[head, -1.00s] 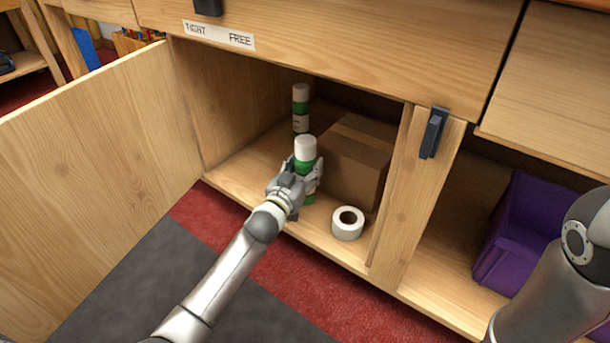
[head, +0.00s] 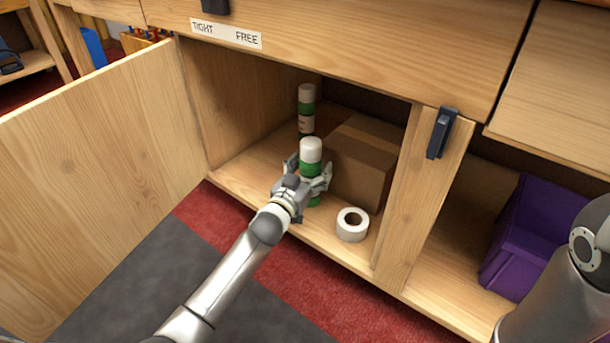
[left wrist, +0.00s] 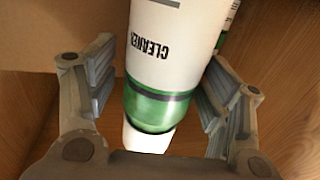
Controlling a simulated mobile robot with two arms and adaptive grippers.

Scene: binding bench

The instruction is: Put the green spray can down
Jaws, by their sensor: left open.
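The green spray can (head: 311,152), with a white cap and green body, stands upright on the floor of the open cupboard. My left gripper (head: 309,180) is open, with a finger on either side of the can. In the left wrist view the can (left wrist: 165,60) shows its white label with the word "CLEANER" and a green band. Gaps show between the can and both fingers of the left gripper (left wrist: 155,95) there. The can's lower part is partly hidden by the gripper in the head view. My right gripper is out of view.
A second green and white can (head: 306,108) stands behind, at the back. A cardboard box (head: 362,172) is right of the can, and a white tape roll (head: 352,225) lies in front of the box. The open door (head: 95,170) is at left, a purple bin (head: 528,235) at right.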

